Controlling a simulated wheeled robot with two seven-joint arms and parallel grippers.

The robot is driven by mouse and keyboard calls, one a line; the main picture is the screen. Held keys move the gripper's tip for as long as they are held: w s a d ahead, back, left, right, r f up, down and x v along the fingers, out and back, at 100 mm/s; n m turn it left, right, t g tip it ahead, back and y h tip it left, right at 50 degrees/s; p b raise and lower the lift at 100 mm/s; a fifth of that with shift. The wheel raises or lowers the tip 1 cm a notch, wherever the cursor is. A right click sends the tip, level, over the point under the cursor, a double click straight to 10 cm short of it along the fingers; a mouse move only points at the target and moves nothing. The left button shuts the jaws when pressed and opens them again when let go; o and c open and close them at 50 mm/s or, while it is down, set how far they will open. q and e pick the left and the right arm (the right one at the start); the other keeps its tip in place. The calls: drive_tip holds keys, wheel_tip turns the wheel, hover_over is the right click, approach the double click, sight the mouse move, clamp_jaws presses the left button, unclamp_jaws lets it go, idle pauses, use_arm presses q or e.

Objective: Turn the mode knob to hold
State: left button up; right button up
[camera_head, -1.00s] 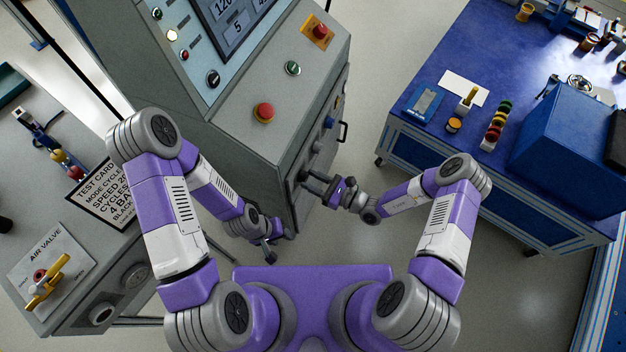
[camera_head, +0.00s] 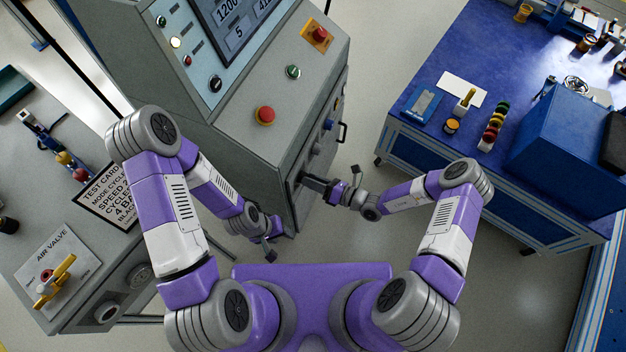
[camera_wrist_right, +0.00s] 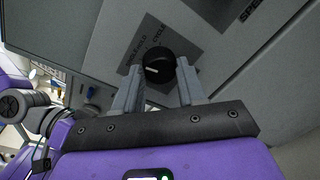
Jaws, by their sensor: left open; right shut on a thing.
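The mode knob (camera_wrist_right: 158,63) is a round black knob with a pale pointer line, on a dark label plate (camera_wrist_right: 150,38) in the right wrist view. The plate's small print is hard to read, so I cannot tell the setting surely. My right gripper (camera_wrist_right: 160,70) is shut on the knob, one finger on each side. In the head view my right gripper (camera_head: 299,178) reaches the cabinet's right side face, and the knob is hidden there. My left gripper (camera_head: 270,254) is open and empty, low beside the cabinet's front and apart from it.
The grey cabinet (camera_head: 215,140) carries a red button (camera_head: 265,115), a green button (camera_head: 293,72) and a screen. A blue workbench (camera_head: 440,75) with small parts stands right. A grey bench (camera_head: 40,180) with an air valve (camera_head: 55,280) stands left. Floor between cabinet and workbench is clear.

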drive_tip(key=m, duration=0.5)
drive_tip(key=shift+g, duration=0.3)
idle(0.4)
drive_tip(key=o, duration=1.1)
drive_tip(key=shift+c, duration=0.2)
drive_tip(key=p+v, duration=0.1)
drive_tip(key=v, duration=0.6)
drive_tip(key=shift+d, duration=0.35)
